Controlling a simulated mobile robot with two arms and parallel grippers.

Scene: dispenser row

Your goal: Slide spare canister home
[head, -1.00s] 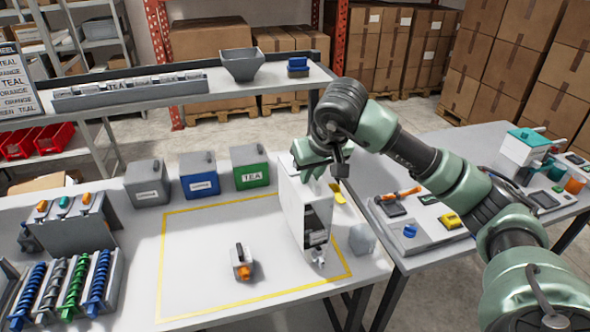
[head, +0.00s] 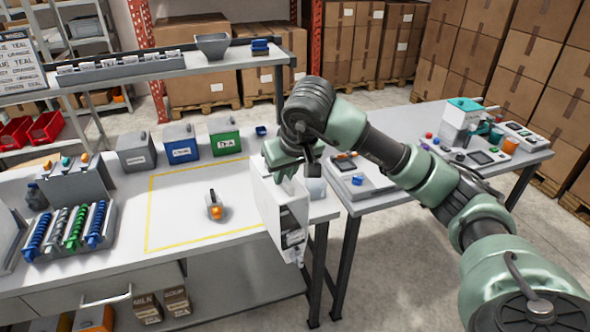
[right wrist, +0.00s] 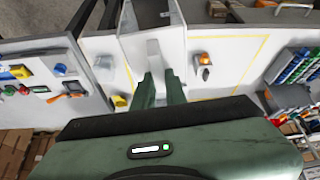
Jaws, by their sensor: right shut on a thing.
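My right gripper (head: 287,168) is shut on the top of a tall white box-shaped unit (head: 279,207) with a dark opening in its lower front. I cannot tell whether this unit is the spare canister. In the right wrist view the gripper fingers (right wrist: 161,88) meet a pale part of the white unit (right wrist: 150,42). The unit is at the right side of the yellow outline (head: 205,250), near the bench's right end; its contact with the bench is unclear. A pale, translucent container (head: 316,188) stands just behind it. My left gripper is out of view.
Grey (head: 137,152), blue (head: 180,143) and green (head: 224,138) labelled canisters stand along the back. Coloured coils (head: 70,238) stand at left. A side table (head: 460,170) is separated by a gap.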

